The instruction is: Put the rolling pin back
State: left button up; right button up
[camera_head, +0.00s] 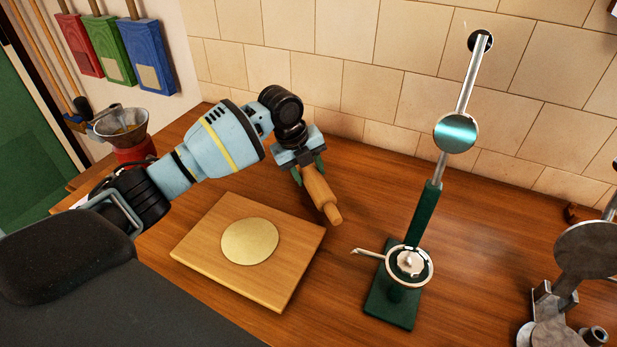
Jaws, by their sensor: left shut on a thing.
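The rolling pin (318,190) is light wood and shows in the head view, right of the middle of my left arm. My left gripper (306,170) is shut on it, with its green-edged fingers around the upper part. The pin slants down to the right and its lower handle end is free, beyond the back right corner of the wooden board (213,259). I cannot tell whether it touches the counter. A flat round of pale dough (250,242) lies on the board. My right gripper is not in view.
A green-based press with a long lever (398,290) stands right of the board. A metal device (575,290) stands at the far right. A grinder with a metal bowl (122,128) is at the left. The wooden counter (480,225) is clear between press and metal device.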

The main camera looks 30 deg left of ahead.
pick_arm(q)
jog(key=shift+f, duration=1.05)
jog(key=shift+f, duration=0.1)
jog(key=o, duration=1.1)
jog(key=shift+f, duration=0.1)
jog(key=shift+a+r, duration=0.1)
jog(key=shift+r, duration=0.5)
jog(key=v, duration=1.1)
jog(key=shift+s+r+p, duration=0.1)
jog(key=shift+p, duration=0.25)
